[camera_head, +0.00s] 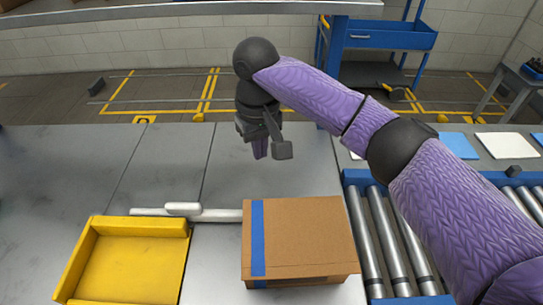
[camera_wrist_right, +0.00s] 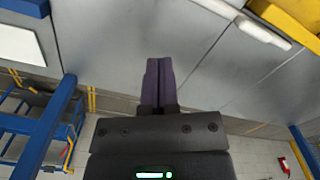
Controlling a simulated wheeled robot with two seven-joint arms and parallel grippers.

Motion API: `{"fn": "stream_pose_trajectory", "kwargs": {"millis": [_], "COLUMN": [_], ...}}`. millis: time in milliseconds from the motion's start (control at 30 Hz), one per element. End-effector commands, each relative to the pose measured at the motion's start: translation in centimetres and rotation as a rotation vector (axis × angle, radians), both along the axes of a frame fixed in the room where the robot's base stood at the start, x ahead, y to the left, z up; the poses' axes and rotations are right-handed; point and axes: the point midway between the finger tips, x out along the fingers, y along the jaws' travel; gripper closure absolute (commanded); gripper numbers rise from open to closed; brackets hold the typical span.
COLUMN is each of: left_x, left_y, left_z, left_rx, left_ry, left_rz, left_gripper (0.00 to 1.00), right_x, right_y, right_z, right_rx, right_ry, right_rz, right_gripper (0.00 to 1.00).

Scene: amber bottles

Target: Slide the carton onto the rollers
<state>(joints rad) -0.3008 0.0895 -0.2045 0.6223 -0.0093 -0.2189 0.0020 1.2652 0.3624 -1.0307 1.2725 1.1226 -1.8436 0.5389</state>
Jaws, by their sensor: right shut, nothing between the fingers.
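The brown carton (camera_head: 305,235) with a blue tape stripe sits on the grey metal table at the lower middle of the head view. The steel rollers (camera_head: 385,240) in their blue frame lie just to the right of the carton. My right gripper (camera_head: 261,150) is behind the carton, above the far part of the table, apart from the carton. In the right wrist view its purple fingers (camera_wrist_right: 159,85) are together with nothing between them. The carton does not show in the wrist view. My left gripper is not in view.
A yellow tray (camera_head: 135,262) stands on the table left of the carton, and also shows at the wrist view's top right (camera_wrist_right: 270,12). A white bar (camera_head: 190,213) lies behind the tray. Blue and white flat pieces (camera_head: 460,146) lie beyond the rollers. The table's far left is clear.

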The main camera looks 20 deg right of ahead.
Motion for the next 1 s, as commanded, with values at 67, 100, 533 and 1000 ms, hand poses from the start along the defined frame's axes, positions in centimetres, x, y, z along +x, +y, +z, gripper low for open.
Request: {"fn": "stream_pose_trajectory", "kwargs": {"millis": [67, 100, 533, 1000], "left_x": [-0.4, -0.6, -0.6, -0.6], "left_y": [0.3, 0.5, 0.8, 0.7], "left_z": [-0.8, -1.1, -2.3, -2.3], "left_rx": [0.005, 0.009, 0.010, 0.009], "left_ry": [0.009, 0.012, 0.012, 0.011], "left_rz": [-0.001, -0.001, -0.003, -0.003], "left_gripper": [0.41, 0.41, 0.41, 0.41], "right_x": [0.0, -0.1, -2.5, -4.0], "right_y": [0.0, -0.1, -0.7, -0.9], "right_z": [-2.1, -3.0, -8.3, -8.3], "right_rx": [-0.001, -0.001, -0.002, 0.000], "right_ry": [0.004, 0.005, -0.002, -0.001], "right_rz": [0.000, 0.000, 0.004, 0.003], "right_gripper": [1.00, 1.00, 1.00, 1.00]}}
